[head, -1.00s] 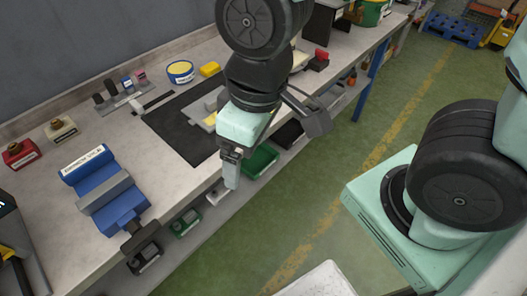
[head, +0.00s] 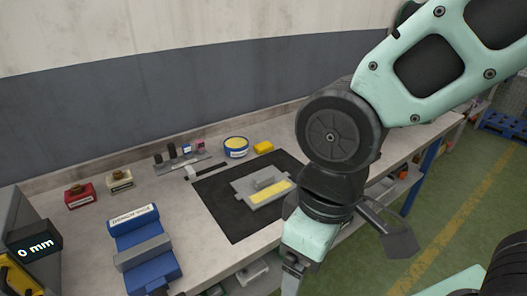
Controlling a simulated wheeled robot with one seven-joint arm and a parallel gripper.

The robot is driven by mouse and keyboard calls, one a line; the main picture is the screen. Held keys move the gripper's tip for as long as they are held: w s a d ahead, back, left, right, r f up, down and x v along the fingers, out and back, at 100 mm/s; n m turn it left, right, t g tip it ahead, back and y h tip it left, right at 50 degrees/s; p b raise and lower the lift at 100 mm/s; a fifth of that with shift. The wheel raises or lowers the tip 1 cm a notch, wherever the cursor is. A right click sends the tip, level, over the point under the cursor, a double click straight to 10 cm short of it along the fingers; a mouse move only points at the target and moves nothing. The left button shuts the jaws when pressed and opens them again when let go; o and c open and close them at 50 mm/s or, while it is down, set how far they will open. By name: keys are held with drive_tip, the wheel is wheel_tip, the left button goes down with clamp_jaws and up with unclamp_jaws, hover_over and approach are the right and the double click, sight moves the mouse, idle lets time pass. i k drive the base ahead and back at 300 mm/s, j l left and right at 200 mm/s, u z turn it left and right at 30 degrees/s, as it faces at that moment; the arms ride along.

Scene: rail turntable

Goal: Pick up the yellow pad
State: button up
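A small yellow block (head: 263,147) lies at the back of the bench, just beyond the black mat (head: 228,215) and right of a round tin. A flat yellow strip (head: 270,192) lies on a grey stepped plate (head: 243,186) on the mat. Either could be the yellow pad; I cannot tell which from looks alone. My gripper (head: 291,284) points down at the front edge of the bench, to the right of and nearer than the mat, apart from both yellow things. Its fingertips run to the bottom of the picture, and its opening does not show clearly.
The round yellow-topped tin (head: 236,148) stands behind the mat. A blue vise (head: 143,246) is at the front left. Red (head: 80,196) and cream (head: 121,181) blocks stand behind it. A rack with small items (head: 180,160) is at the back. A display reads 0 mm.

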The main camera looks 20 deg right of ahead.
sight(265, 147)
drive_tip(key=i+l+u, duration=0.2)
drive_tip(key=i, duration=0.2)
drive_tip(key=i+l+u, duration=0.15)
drive_tip(key=i, duration=0.25)
drive_tip(key=i+l+u, duration=0.2)
drive_tip(key=i+l, duration=0.1)
drive_tip(key=i, duration=0.1)
